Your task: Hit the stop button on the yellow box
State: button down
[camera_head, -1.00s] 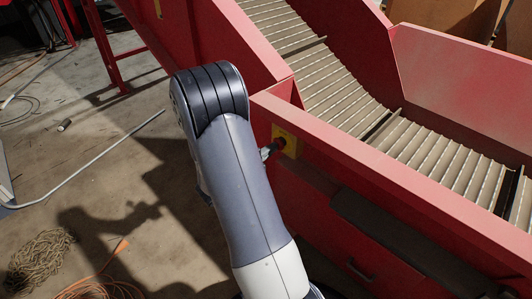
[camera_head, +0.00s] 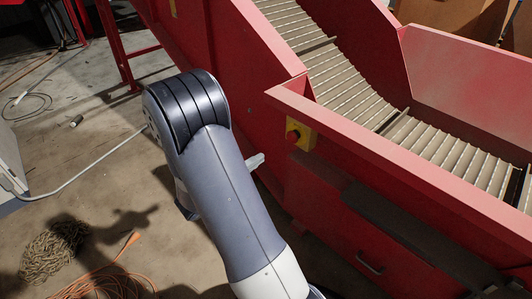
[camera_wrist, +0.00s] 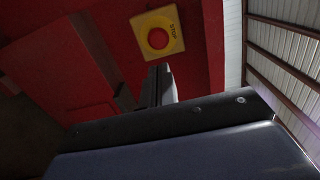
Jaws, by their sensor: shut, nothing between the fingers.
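The yellow box (camera_head: 304,132) is fixed to the red side wall of the conveyor in the head view. Its round red stop button (camera_head: 293,136) faces left. In the wrist view my gripper (camera_wrist: 161,75) points toward the box and sits just below the button in the picture. Most of the gripper is hidden behind my arm in the head view.
The red conveyor (camera_head: 400,172) with its slatted belt (camera_head: 345,85) fills the right side. A dark ledge (camera_head: 410,235) juts from its wall below the box. Orange cable (camera_head: 105,285) and a tangled cable heap (camera_head: 52,250) lie on the floor at lower left.

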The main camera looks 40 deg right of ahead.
jog(key=shift+s+a, duration=0.15)
jog(key=shift+a, duration=0.95)
jog(key=shift+d, duration=0.1)
